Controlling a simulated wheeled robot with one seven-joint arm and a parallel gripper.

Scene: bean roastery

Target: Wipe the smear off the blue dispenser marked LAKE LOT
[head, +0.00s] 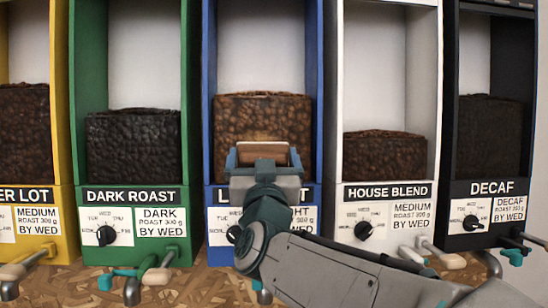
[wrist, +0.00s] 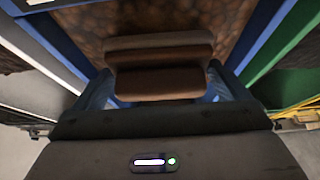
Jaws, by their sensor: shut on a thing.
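The blue dispenser (head: 209,90) stands in the middle of the row in the head view, with brown beans behind its window. My arm covers most of its label; only an "L" at the left and "HT" on the card show. My gripper (head: 263,155) is in front of its lower window, shut on a brown block-like pad (head: 262,151). The pad (wrist: 165,82) also shows between the fingers in the wrist view, close to the dispenser front. I cannot tell whether it touches. No smear can be made out; that part of the front may be hidden.
A green DARK ROAST dispenser (head: 190,90) stands to the left and a white HOUSE BLEND dispenser (head: 337,90) to the right. A black DECAF dispenser (head: 450,90) and a yellow one (head: 63,100) stand farther out. Levers and spouts (head: 150,276) stick out below.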

